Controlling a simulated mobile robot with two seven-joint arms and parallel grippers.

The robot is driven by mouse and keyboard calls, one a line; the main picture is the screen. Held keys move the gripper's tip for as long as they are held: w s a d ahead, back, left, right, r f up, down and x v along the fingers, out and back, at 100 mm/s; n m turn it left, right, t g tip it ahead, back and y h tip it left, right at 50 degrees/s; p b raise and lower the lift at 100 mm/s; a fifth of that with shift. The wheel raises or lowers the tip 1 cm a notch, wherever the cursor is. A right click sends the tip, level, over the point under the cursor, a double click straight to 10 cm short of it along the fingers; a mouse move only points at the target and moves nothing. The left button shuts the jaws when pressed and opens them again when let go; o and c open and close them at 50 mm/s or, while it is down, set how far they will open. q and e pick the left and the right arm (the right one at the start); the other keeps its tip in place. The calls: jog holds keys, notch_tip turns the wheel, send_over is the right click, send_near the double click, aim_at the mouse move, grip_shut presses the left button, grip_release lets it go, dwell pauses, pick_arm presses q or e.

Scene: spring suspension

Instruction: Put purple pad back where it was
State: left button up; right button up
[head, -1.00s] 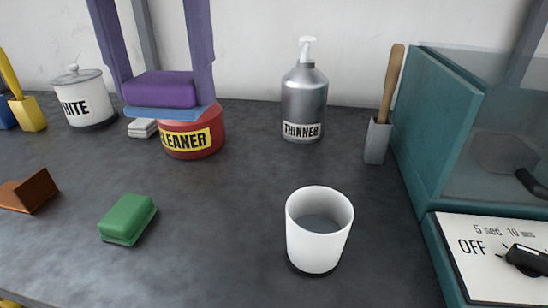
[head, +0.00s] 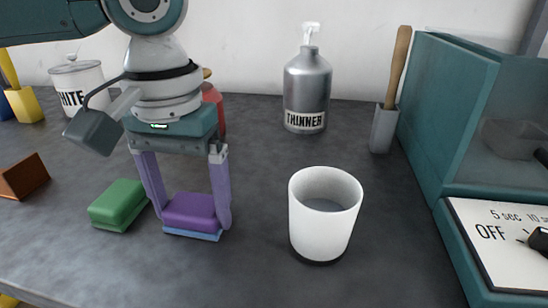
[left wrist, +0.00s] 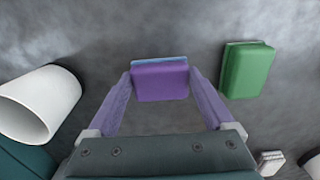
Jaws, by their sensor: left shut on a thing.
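The purple pad (head: 192,211), with a light blue underside, is between the fingers of my left gripper (head: 191,218). The gripper is shut on it, pointing down, with the pad at or just above the dark table; I cannot tell if it touches. The pad is right of the green pad (head: 119,204) and left of the white cup (head: 324,213). In the left wrist view the purple pad (left wrist: 160,82) sits across the fingertips, with the green pad (left wrist: 248,70) to its right, a small gap apart. My right gripper is not in view.
A thinner bottle (head: 306,91) stands at the back. A brush in a grey holder (head: 384,128) and a teal cabinet (head: 432,120) are at the right. A brown block (head: 24,177) and white canister (head: 80,88) are at the left. The red cleaner container (head: 213,100) is mostly hidden behind my arm.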

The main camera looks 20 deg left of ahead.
aim_at(191, 207)
pick_arm(q)
jog(key=o, duration=0.9)
notch_tip(191, 207, up, 12)
jog(key=p, duration=0.2)
jog(key=shift+r+p, duration=0.1)
jog(key=shift+p, duration=0.25)
